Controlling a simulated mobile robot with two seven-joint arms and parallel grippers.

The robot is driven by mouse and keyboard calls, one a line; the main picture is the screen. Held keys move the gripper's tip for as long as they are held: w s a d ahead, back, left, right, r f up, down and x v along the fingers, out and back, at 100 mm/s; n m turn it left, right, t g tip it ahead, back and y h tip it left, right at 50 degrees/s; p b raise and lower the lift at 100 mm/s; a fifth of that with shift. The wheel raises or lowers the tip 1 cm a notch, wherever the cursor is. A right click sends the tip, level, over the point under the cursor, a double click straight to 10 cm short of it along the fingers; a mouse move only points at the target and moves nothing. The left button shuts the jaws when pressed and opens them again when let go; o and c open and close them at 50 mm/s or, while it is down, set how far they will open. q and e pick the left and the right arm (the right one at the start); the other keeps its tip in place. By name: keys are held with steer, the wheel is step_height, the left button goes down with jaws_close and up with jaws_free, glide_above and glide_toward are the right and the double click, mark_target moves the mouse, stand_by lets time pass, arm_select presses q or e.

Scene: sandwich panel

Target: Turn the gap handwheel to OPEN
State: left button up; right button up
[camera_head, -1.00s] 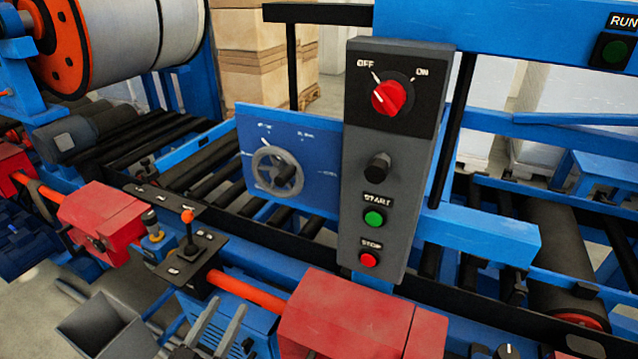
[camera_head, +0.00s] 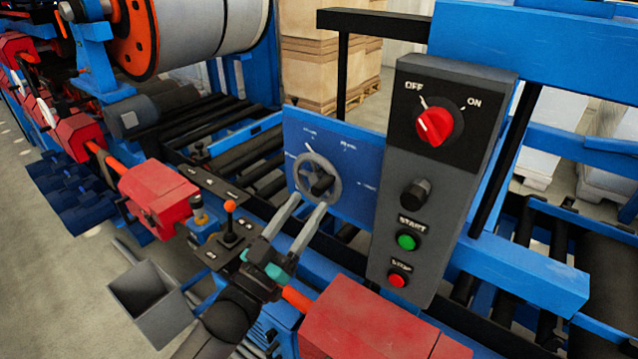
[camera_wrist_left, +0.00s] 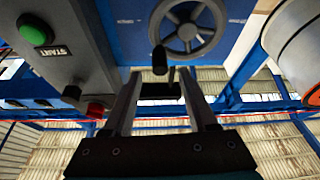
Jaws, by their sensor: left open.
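The gap handwheel is a grey spoked ring (camera_head: 335,196) with a dark knob (camera_head: 322,184), on a blue plate (camera_head: 360,150) with small white lettering too blurred to read. In the left wrist view the handwheel (camera_wrist_left: 188,52) is at the top, and its dark knob (camera_wrist_left: 160,62) appears between the fingertips. My left gripper (camera_head: 311,203) is open, its two grey fingers pointing up at the wheel's lower edge. It also shows in the left wrist view (camera_wrist_left: 161,76). I see no grip on the wheel or knob; whether a finger touches cannot be told. My right gripper is not in view.
A grey control box (camera_head: 385,225) with a red OFF/ON switch (camera_head: 436,126), START and STOP buttons stands close right of the wheel. A small lever with an orange ball (camera_head: 230,206) stands left of my gripper. Red blocks (camera_head: 160,196) and black rollers (camera_head: 245,150) lie around.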

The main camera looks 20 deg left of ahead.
mark_target(315, 194)
arm_select(q)
steer(key=shift+p+x, duration=0.35)
steer(key=shift+x, duration=2.35)
steer(key=shift+f, duration=0.1)
jaws_close()
